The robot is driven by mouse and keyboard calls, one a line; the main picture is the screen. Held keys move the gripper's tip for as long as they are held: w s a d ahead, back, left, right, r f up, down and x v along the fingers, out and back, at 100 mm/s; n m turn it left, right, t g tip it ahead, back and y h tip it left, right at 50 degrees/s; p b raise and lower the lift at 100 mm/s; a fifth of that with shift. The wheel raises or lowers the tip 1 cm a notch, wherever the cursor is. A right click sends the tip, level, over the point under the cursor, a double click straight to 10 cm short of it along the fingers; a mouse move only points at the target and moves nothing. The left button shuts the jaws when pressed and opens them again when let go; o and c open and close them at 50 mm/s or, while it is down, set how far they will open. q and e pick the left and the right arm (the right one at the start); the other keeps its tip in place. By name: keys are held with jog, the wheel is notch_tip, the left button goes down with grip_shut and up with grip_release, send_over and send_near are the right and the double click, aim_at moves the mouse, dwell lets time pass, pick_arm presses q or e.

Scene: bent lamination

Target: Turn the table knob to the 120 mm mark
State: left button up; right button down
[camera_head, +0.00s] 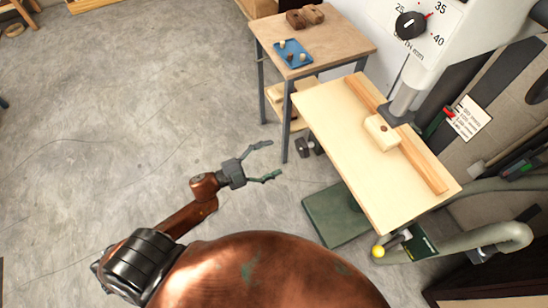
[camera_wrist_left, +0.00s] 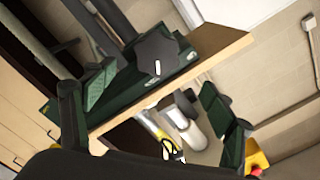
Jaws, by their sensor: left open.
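My left gripper (camera_head: 273,160) is open and empty in the head view, over the floor left of the wooden machine table. In the left wrist view, its spread fingers (camera_wrist_left: 142,90) reach in from the lower edge. A dark lobed knob (camera_wrist_left: 160,57) with a white pointer line shows beyond and between them, on a green part by the wooden table edge (camera_wrist_left: 215,45). The gripper is apart from the knob. I cannot read any scale marks at this knob. The knob is not clearly visible in the head view. My right gripper is not in view.
The wooden machine table (camera_head: 325,125) carries a fence and a small block. A black dial (camera_head: 410,25) with numbers is on the white machine. A side table (camera_head: 340,40) stands behind.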

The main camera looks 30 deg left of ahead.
aim_at(300, 150)
pick_arm(q)
jog(key=shift+n, duration=0.9)
jog(key=x, duration=1.1)
jog(key=shift+d, duration=0.55)
jog(key=shift+c, duration=0.7)
jog(key=c, duration=1)
jog(key=shift+m+p, duration=0.5)
jog(key=shift+m, duration=0.4)
